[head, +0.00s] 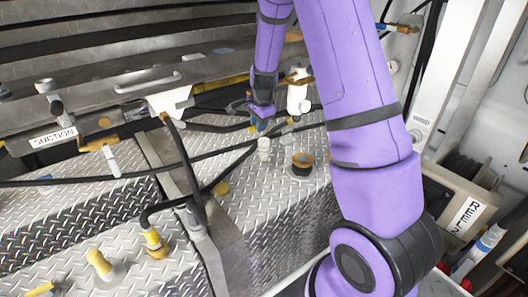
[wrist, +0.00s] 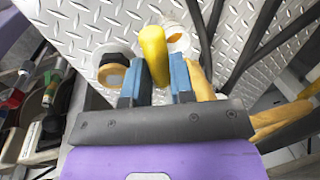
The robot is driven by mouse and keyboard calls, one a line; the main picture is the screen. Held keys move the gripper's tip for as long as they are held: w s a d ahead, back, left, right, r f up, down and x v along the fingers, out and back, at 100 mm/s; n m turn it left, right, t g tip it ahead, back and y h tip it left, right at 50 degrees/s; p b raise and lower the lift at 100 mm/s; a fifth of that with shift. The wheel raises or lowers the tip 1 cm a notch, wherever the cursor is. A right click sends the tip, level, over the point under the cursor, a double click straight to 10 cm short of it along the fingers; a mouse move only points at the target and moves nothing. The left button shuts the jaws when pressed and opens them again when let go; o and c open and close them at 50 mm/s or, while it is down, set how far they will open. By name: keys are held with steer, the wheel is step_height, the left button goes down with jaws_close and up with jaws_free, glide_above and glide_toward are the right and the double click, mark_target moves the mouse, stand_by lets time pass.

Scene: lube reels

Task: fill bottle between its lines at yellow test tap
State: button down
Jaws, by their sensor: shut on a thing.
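My gripper (wrist: 158,88) has its blue fingers closed on a yellow cylinder (wrist: 153,50), seen in the wrist view; it looks like the yellow tap's handle, but I cannot be sure. In the head view my gripper (head: 257,124) is low over the diamond-plate deck, partly hidden by its own wrist. A small white, bottle-like thing (head: 264,150) stands on the deck just below it. In the wrist view a white round thing (wrist: 178,40), probably the same, shows beyond the yellow cylinder. No fill lines or liquid level can be read.
A black-collared fitting with an amber top (head: 302,163) stands on the deck to the right. Black hoses (head: 185,160) cross at the left. Yellow-capped fittings (head: 103,265) stand front left. A white fitting (head: 298,92) rises behind. A REEL 2 box (head: 455,213) is at right.

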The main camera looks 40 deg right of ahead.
steer(key=c, duration=0.9)
jaws_free()
steer(key=shift+f, duration=0.1)
step_height(320, 180, up, 11)
steer(key=s, duration=0.2)
steer(key=shift+f, duration=0.15)
steer(key=shift+s+a, duration=0.1)
steer(key=shift+a, duration=0.05)
steer(key=s+a+r+n+t+y, duration=0.1)
steer(key=s+a+r+n, duration=0.4)
steer(key=s+r, duration=0.25)
steer(key=s+a+r+n+t, duration=0.1)
steer(key=s+a+r+n, duration=0.3)
steer(key=s+r, duration=0.3)
steer(key=s+a+n, duration=0.2)
steer(key=s+n, duration=0.2)
steer(key=s, duration=0.4)
steer(key=s+a+r+n+t, duration=0.1)
steer(key=s+a+n, duration=0.2)
steer(key=s, duration=0.6)
steer(key=shift+s+n+h, duration=0.15)
steer(key=shift+n+h, duration=0.25)
steer(key=shift+n, duration=0.4)
